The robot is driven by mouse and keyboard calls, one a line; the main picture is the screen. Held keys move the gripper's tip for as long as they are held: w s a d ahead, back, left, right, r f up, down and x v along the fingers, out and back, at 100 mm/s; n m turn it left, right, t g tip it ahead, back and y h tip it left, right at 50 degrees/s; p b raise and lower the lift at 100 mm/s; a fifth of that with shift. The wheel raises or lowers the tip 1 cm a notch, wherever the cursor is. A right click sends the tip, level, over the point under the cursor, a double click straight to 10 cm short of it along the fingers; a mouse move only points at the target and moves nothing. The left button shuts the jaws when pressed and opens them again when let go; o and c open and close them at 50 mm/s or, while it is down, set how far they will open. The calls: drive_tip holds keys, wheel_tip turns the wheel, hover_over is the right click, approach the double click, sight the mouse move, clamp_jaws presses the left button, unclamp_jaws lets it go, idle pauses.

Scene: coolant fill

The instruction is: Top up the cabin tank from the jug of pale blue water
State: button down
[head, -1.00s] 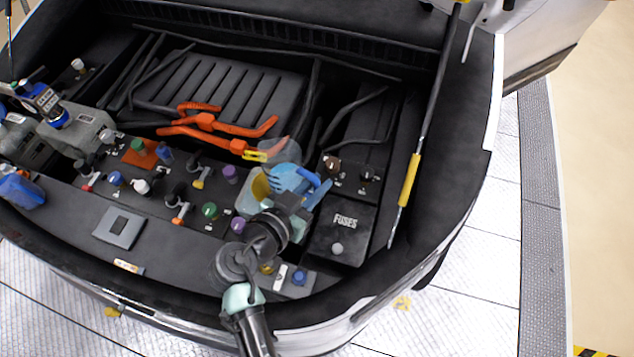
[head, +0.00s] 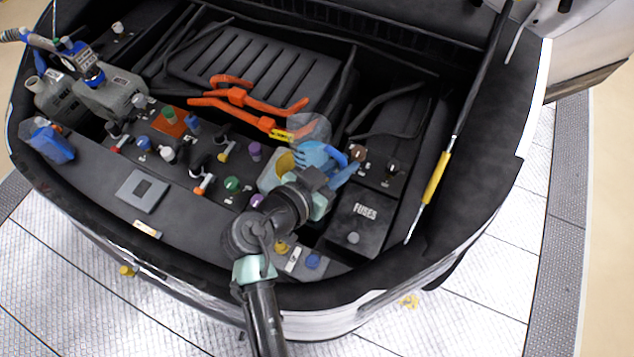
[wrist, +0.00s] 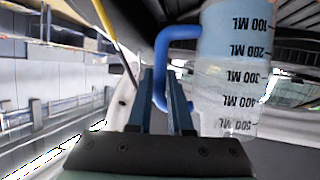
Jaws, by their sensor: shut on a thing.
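The jug (head: 318,155) of pale blue water is at the right of the engine bay in the head view. My gripper (wrist: 168,105) is shut on the jug's blue handle (wrist: 160,60). In the head view my wrist and arm partly hide the jug. A pale tank (head: 268,180) with a yellow patch is just left of the jug. I cannot tell which tank is the cabin tank, or whether any water flows.
A black FUSES box (head: 358,225) is right of my wrist. Several coloured caps stand along the bay, among them a green cap (head: 232,184) and a purple cap (head: 255,152). Orange cables (head: 250,98) lie behind. Grey jugs (head: 110,95) and a blue bottle (head: 52,143) stand left. A yellow-sleeved strut (head: 437,178) rises right.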

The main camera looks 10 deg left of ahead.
sight(345, 163)
wheel_tip(345, 163, up, 2)
drive_tip(key=shift+r+b, duration=0.1)
drive_tip(key=shift+b, duration=0.4)
drive_tip(key=shift+s+r+n+p, duration=0.1)
drive_tip(key=shift+r+n+p, duration=0.25)
drive_tip(key=shift+r, duration=0.2)
drive_tip(key=p, duration=0.1)
drive_tip(key=n+h+p, duration=0.1)
drive_tip(key=p, duration=0.1)
drive_tip(key=shift+s+d+r+n+g, duration=0.1)
drive_tip(key=shift+r+n+g, duration=0.2)
drive_tip(key=shift+g, duration=0.1)
drive_tip(key=shift+r+n+h+p, duration=0.2)
drive_tip(key=shift+n+h+p, duration=0.1)
drive_tip(key=shift+p, duration=0.25)
drive_tip(key=shift+f, duration=0.25)
drive_tip(key=shift+r, duration=0.15)
drive_tip(key=b, duration=0.3)
drive_tip(key=shift+f, duration=0.3)
drive_tip(key=shift+f+m+t+y+b, duration=0.3)
drive_tip(key=shift+f+m+y+b, duration=0.25)
drive_tip(key=shift+m+b, duration=0.55)
drive_tip(key=shift+a+m+y, duration=0.2)
drive_tip(key=shift+m+y, duration=0.05)
drive_tip(key=shift+m, duration=0.1)
